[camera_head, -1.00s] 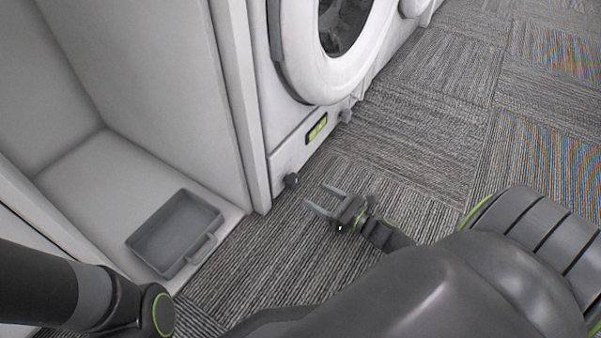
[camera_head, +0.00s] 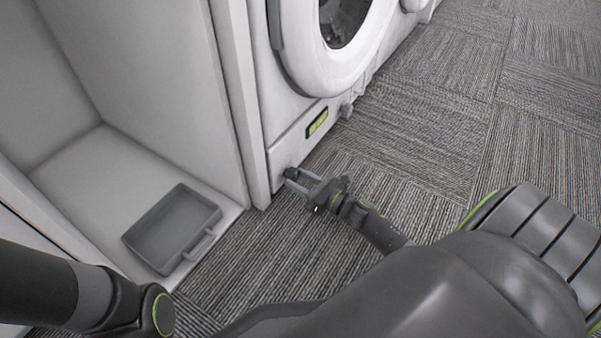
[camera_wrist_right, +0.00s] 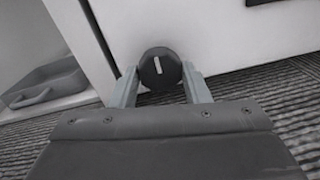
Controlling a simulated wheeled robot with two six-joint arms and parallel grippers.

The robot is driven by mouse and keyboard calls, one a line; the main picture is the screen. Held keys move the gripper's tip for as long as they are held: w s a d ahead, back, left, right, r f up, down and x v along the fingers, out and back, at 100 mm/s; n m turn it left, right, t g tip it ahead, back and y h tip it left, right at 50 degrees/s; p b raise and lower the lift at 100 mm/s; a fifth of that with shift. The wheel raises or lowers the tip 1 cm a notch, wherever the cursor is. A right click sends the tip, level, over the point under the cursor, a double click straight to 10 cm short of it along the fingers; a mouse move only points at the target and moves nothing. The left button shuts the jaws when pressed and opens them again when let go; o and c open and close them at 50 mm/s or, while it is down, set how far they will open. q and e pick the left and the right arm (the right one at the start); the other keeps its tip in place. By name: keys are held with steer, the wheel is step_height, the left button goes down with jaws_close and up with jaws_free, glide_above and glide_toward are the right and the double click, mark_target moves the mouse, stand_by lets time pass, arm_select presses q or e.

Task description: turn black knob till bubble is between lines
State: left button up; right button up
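The black knob (camera_head: 291,173) is low on the front of the white washing machine, near its left corner. In the right wrist view the knob (camera_wrist_right: 160,68) is a dark disc with a white line tilted slightly off upright. My right gripper (camera_head: 295,180) is at the knob, with one finger on each side of it; in the right wrist view its fingers (camera_wrist_right: 160,86) stand apart around the knob. Whether they touch it is unclear. The green bubble level (camera_head: 317,122) is on the lower panel; its bubble is too small to judge. My left gripper is out of view.
A grey tray (camera_head: 205,243) with a handle lies in the white cabinet at left. A white panel edge (camera_head: 238,110) stands close left of the knob. Carpet at right is clear.

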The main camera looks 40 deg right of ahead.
steer(key=c, duration=0.3)
steer(key=m+p, duration=0.1)
steer(key=m, duration=0.1)
steer(key=m+p, duration=0.1)
steer(key=shift+r+m, duration=0.2)
steer(key=shift+m, duration=0.2)
steer(key=m+p, duration=0.3)
steer(key=m, duration=0.2)
steer(key=shift+g, duration=0.3)
steer(key=m+p, duration=0.2)
steer(key=m, duration=0.2)
steer(key=shift+d, duration=0.1)
steer(key=shift+f+m+y+p, duration=0.1)
steer(key=shift+m+y+p, duration=0.2)
steer(key=shift+m+p, duration=1.25)
steer(key=shift+m+b, duration=0.7)
steer(key=shift+m, duration=0.05)
